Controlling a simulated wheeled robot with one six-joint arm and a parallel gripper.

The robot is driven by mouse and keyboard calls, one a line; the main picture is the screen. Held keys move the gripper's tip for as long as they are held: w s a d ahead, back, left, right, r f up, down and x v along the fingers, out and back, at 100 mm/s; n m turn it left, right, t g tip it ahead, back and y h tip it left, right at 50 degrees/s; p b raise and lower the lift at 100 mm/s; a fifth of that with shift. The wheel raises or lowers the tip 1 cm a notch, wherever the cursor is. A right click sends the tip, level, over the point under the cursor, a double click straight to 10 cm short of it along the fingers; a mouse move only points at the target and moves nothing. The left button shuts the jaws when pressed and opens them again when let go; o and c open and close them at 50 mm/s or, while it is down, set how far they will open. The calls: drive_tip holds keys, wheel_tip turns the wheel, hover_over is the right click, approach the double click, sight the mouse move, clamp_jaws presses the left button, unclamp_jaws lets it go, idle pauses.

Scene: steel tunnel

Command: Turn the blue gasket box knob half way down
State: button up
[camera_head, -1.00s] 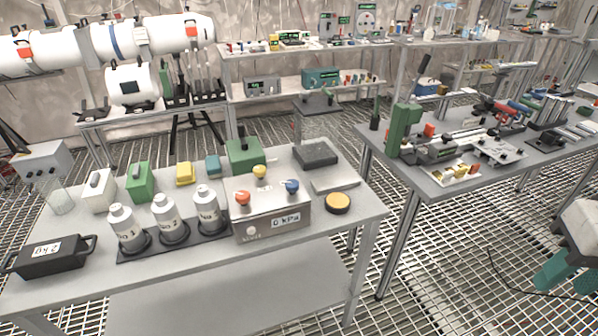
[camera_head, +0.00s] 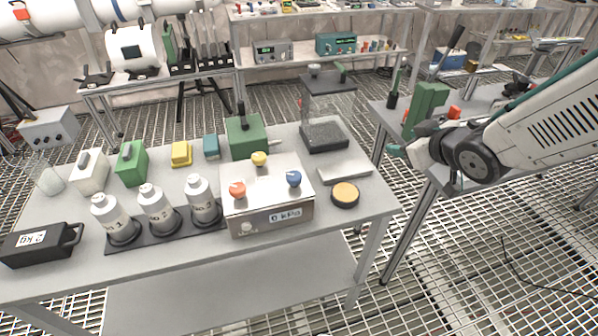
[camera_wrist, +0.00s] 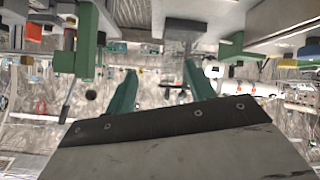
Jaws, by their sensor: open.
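The gasket box (camera_head: 270,203) is a metal box with a "0 kPa" display, standing on the left table. Its blue knob (camera_head: 294,178) sits at the right of its top, beside an orange knob (camera_head: 237,189) and behind them a yellow knob (camera_head: 259,158). My gripper (camera_head: 396,150) is open and empty, right of the box and well apart from the blue knob, by the gap between the tables. In the wrist view, which looks upside down, my green fingers (camera_wrist: 160,90) are spread with nothing between them.
A black-and-yellow round pad (camera_head: 345,194) and a flat grey plate (camera_head: 344,175) lie right of the box. A clear-sided stand (camera_head: 325,135) is behind them. White bottles (camera_head: 156,207) stand left of the box. A green upright device (camera_head: 428,105) stands on the right table, close to my gripper.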

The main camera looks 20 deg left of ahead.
drive_tip(key=s+a+f+n+g+y, duration=0.25)
drive_tip(key=a+f+y, duration=0.25)
drive_tip(key=a, duration=0.5)
drive_tip(key=n+g+y, duration=0.3)
drive_tip(key=g+y, duration=0.1)
drive_tip(key=y, duration=0.2)
approach(287, 174)
drive_tip(key=a, duration=0.1)
drive_tip(key=a+f, duration=0.1)
drive_tip(key=shift+w+a+f+t, duration=0.15)
drive_tip(key=shift+w+a+t, duration=0.1)
drive_tip(key=shift+w, duration=0.15)
drive_tip(key=shift+s+a+y, duration=0.1)
drive_tip(key=shift+a+y, duration=0.25)
drive_tip(key=shift+y, duration=0.05)
drive_tip(key=a, duration=0.3)
drive_tip(key=w+a, duration=0.1)
drive_tip(key=a, duration=0.3)
drive_tip(key=shift+w, duration=0.2)
drive_tip(key=shift+c, duration=0.3)
drive_tip(key=c, duration=0.9)
